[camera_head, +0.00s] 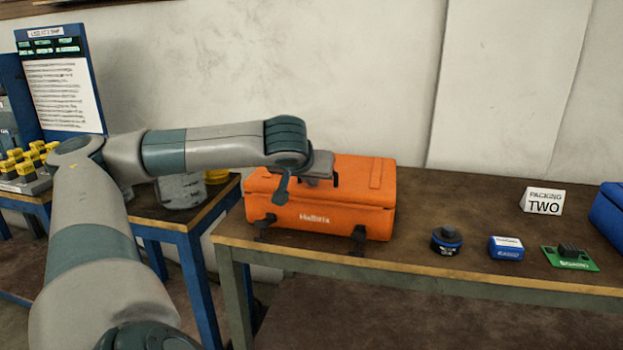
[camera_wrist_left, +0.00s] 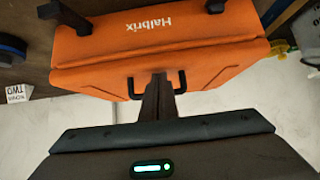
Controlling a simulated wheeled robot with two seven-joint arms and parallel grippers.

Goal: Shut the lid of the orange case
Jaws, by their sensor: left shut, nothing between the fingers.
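The orange case (camera_head: 330,212) stands on the table with its lettered front towards me. Its lid (camera_head: 376,172) looks down flat on the body, and no gap shows along the seam. The case also fills the upper part of the left wrist view (camera_wrist_left: 215,45). My left gripper (camera_head: 316,174) is over the top of the case, near the middle of the lid. In the left wrist view its fingers (camera_wrist_left: 158,82) are together and empty, between the two dark ends of the handle (camera_wrist_left: 131,90). I cannot tell whether they touch the lid. My right gripper is out of view.
A blue bin (camera_head: 610,212) stands at the right edge.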

